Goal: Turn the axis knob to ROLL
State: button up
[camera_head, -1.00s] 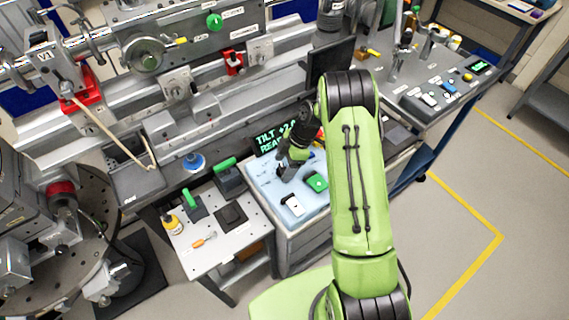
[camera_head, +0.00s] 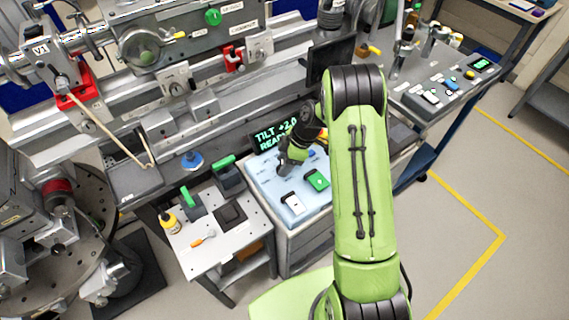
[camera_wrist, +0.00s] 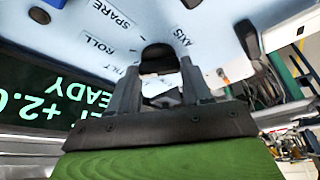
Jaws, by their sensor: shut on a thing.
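The axis knob (camera_wrist: 157,52) is a dark round knob on the pale blue control panel (camera_wrist: 200,14). The wrist view shows the labels AXIS, SPARE, ROLL and TILT printed around it. My gripper (camera_wrist: 158,72) is shut on the knob, one finger on each side. Its pointer is hidden, so I cannot tell which label it faces. In the head view my gripper (camera_head: 285,164) is at the panel's back left, and the knob is hidden. The dark display (camera_head: 276,135) behind the panel reads TILT +2.0 and a READY line, partly covered by my arm.
On the panel, a white switch (camera_head: 292,204) and a green button block (camera_head: 317,180) sit in front of my gripper. A dark monitor (camera_head: 331,62) stands behind my arm. A small table (camera_head: 205,255) with green-handled tools is at left. Open floor lies at right.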

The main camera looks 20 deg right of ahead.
jog(key=m+t+b, duration=0.1)
jog(key=m, duration=0.1)
jog(key=m+t+h+b, duration=0.1)
jog(key=m+b, duration=0.1)
jog(key=m, duration=0.1)
jog(key=shift+s+a+b, duration=0.1)
jog(key=shift+b, duration=0.2)
jog(key=shift+m, duration=0.3)
jog(key=o, duration=1.1)
jog(key=shift+c, duration=0.2)
jog(key=shift+r, duration=0.1)
jog(key=p+v, duration=0.2)
jog(key=v, duration=1.3)
jog(key=shift+r+p, duration=0.3)
jog(key=shift+s, duration=0.15)
